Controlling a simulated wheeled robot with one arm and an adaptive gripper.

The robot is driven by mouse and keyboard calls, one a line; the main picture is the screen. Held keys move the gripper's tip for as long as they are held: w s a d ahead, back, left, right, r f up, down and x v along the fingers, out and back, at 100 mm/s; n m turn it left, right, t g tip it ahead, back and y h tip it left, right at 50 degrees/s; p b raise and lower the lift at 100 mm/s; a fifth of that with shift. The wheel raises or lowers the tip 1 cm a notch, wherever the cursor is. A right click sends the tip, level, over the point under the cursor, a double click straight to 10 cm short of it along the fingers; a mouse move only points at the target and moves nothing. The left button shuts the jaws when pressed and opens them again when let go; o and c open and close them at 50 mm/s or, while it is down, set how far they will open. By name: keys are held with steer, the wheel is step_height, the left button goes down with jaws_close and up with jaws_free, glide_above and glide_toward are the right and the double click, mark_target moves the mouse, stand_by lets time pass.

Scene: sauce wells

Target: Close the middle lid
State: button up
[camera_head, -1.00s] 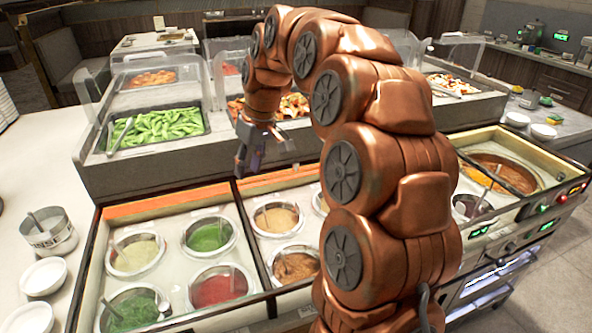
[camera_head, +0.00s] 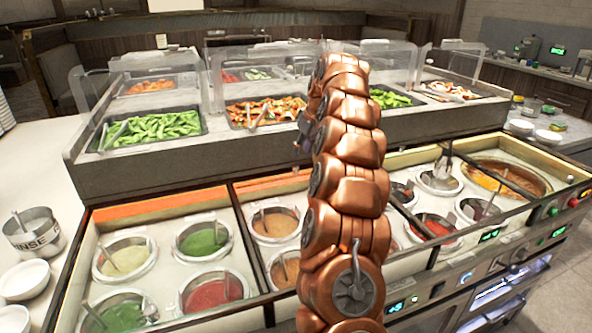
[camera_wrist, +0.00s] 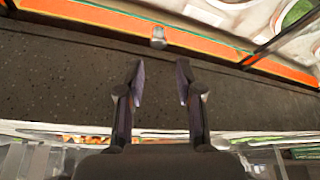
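The sauce counter has sections side by side. The middle section, with an orange back strip (camera_head: 272,187), holds sauce wells and is partly hidden by my arm. Its clear lid is hard to make out, and I cannot tell its angle in the head view. In the wrist view, a small metal handle (camera_wrist: 158,38) sits by a thin green edge along an orange strip (camera_wrist: 110,17). My gripper (camera_wrist: 160,78) is open and empty, its two fingers apart over the dark ledge, short of the handle. In the head view, the gripper is mostly hidden behind my arm.
A raised food bar with clear guards (camera_head: 265,77) stands behind the wells. The left section holds several sauce wells (camera_head: 203,240). A ladle (camera_head: 443,165) stands upright in the right section. A metal pot (camera_head: 33,232) and white bowls are at the left.

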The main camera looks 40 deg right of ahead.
mark_target(296, 166)
steer(key=p+x, duration=0.1)
steer(key=x, duration=0.7)
steer(key=shift+d, duration=0.1)
jaws_close()
stand_by(0.5)
